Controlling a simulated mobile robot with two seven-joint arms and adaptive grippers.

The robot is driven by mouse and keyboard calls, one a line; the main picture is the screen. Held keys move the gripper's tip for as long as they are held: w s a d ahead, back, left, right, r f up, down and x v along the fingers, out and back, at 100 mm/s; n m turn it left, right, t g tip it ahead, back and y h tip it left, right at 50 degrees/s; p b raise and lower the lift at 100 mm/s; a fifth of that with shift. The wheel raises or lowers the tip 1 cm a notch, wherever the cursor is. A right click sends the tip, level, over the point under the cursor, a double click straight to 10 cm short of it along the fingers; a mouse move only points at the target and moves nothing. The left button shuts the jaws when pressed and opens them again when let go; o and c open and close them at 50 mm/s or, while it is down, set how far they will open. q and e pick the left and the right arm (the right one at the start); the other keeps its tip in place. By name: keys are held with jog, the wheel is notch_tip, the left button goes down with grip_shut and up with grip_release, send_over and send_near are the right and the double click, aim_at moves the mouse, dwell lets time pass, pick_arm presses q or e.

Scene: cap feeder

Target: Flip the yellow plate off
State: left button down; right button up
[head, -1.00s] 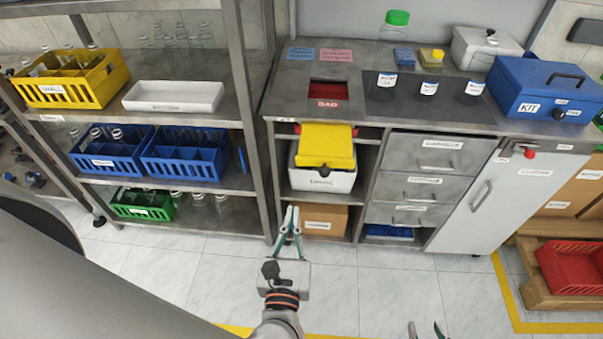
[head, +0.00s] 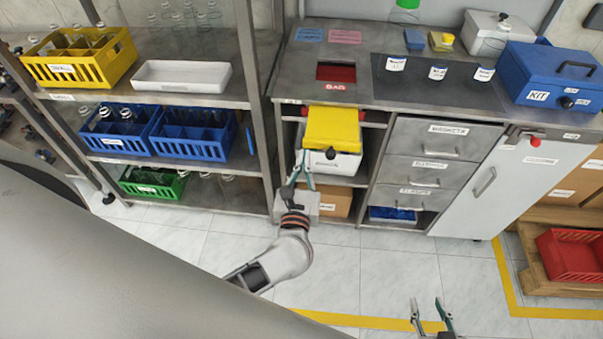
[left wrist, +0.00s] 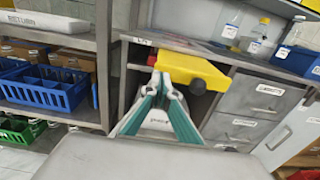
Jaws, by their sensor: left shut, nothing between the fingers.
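The yellow plate (head: 333,128) is at the top of the open bay under the counter, over the white labelled bin (head: 340,165), with its near part sloping downward. Red parts show beside its upper edge. My left gripper (head: 304,158) is shut and empty, its fingertips just below and left of the plate's lower edge. In the left wrist view the left gripper (left wrist: 161,80) points up at the left part of the yellow plate (left wrist: 195,70); whether they touch I cannot tell. My right gripper (head: 426,304) is open and empty over the floor.
A steel rack with a yellow crate (head: 80,70) and blue crates stands at the left. Drawers (head: 430,168) and a white door flank the bay at the right. The counter (head: 385,110) edge is above the plate.

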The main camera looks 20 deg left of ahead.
aim_at(311, 115)
pick_arm(q)
jog(key=shift+x, duration=1.2)
jog(key=shift+w, duration=0.1)
jog(key=b+x, duration=0.1)
jog(key=x, duration=0.5)
jog(key=b+x, duration=0.2)
jog(key=x, duration=0.5)
jog(key=shift+f, duration=0.2)
jog(key=shift+w+a, duration=0.15)
jog(key=shift+w, duration=0.25)
jog(key=shift+r, duration=0.15)
